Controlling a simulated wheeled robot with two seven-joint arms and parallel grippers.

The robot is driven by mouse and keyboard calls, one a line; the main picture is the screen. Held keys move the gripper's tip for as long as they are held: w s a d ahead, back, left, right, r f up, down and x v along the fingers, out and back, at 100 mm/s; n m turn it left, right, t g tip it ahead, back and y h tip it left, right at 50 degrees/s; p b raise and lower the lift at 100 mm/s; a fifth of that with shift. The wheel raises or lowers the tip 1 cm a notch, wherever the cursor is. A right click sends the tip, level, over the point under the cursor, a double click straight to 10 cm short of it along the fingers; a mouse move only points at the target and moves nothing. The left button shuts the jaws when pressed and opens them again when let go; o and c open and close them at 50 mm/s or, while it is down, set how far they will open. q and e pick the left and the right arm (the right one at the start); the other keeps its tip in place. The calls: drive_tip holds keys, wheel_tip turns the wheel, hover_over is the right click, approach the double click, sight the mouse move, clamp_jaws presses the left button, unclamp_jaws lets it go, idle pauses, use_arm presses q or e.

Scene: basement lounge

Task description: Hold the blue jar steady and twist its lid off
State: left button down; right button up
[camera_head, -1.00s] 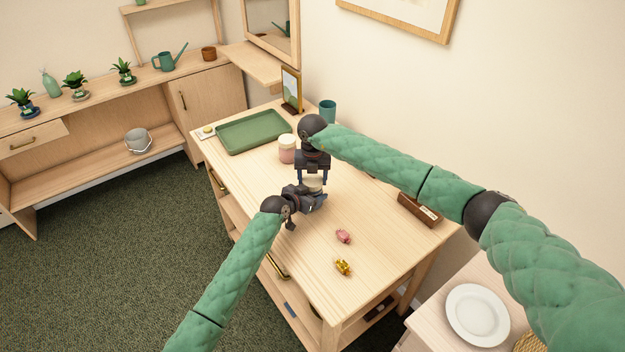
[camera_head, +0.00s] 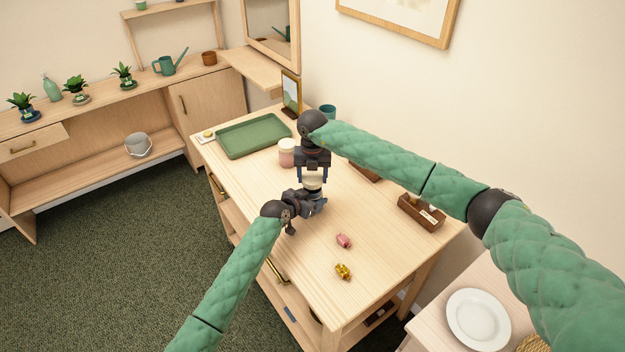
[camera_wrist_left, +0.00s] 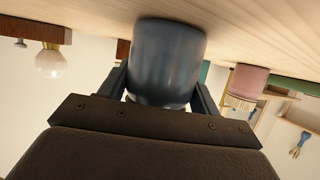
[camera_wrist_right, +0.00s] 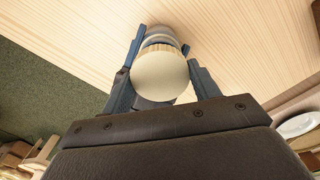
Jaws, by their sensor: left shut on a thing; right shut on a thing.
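The blue jar (camera_wrist_left: 168,60) stands upright on the wooden table. The left wrist view shows it between the fingers of my left gripper (camera_wrist_left: 165,92), which is shut on its body from the side. In the head view the jar is mostly hidden behind my left gripper (camera_head: 314,203). The cream, wood-sided lid (camera_wrist_right: 160,77) sits between the fingers of my right gripper (camera_wrist_right: 163,48), shut on it from above. In the head view the lid (camera_head: 312,181) shows just under my right gripper (camera_head: 312,177). I cannot tell whether a gap separates lid and jar.
A pink jar (camera_head: 287,158) and green tray (camera_head: 253,137) are behind. A pink candy (camera_head: 343,241) and gold candy (camera_head: 343,272) lie in front, with bare tabletop around them. A brown box (camera_head: 420,213) is at the right edge.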

wheel_tip(320, 180, up, 2)
drive_tip(key=shift+r, duration=0.15)
use_arm(q)
drive_tip(key=shift+c, duration=1.3)
unclamp_jaws()
drive_tip(key=shift+s+a, duration=0.1)
